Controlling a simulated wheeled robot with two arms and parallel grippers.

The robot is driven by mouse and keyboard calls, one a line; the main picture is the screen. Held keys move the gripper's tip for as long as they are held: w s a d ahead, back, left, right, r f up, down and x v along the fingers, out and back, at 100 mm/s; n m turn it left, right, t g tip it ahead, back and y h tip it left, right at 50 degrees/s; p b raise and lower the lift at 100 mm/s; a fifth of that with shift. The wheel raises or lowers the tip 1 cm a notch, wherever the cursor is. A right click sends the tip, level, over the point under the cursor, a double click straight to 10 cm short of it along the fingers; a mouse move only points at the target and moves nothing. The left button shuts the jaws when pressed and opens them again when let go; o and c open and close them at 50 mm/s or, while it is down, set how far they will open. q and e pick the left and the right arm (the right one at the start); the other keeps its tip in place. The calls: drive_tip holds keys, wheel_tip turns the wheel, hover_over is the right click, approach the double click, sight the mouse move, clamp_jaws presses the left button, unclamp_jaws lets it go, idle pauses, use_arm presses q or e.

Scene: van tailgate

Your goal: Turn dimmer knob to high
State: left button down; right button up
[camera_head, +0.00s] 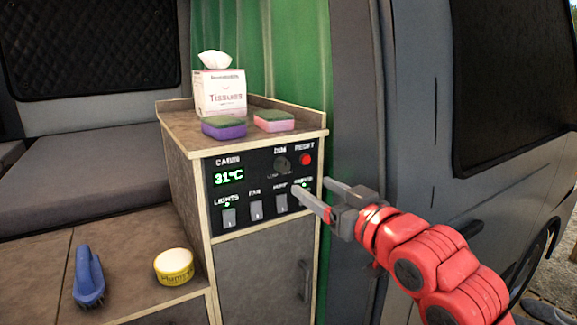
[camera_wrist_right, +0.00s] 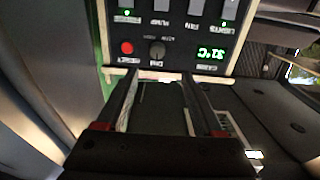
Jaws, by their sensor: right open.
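The black dimmer knob (camera_head: 281,165) sits under the "DIM" label on the black control panel (camera_head: 240,203), left of a red reset button (camera_head: 306,159). Its setting is too small to read. My right gripper (camera_head: 310,185) is open and empty, in front of the panel's right side, below and right of the knob in the head view. In the right wrist view, the panel appears upside down. The knob (camera_wrist_right: 156,50) shows just beyond the gap between the two open fingers (camera_wrist_right: 160,78), apart from them. My left gripper is not in view.
Below the knob are several rocker switches (camera_head: 255,210), and at left a green 31°C display (camera_head: 229,177). A tissue box (camera_head: 219,95) and two sponges (camera_head: 223,127) stand on the cabinet top. A blue brush (camera_head: 88,277) and yellow tub (camera_head: 174,267) lie lower left.

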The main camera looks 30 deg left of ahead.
sight(285, 167)
drive_tip(key=p+x, duration=0.1)
drive_tip(key=x, duration=0.9)
drive_tip(key=shift+w+a+p, duration=0.1)
drive_tip(key=shift+w+p, duration=0.25)
drive_tip(key=shift+w, duration=0.05)
clamp_jaws()
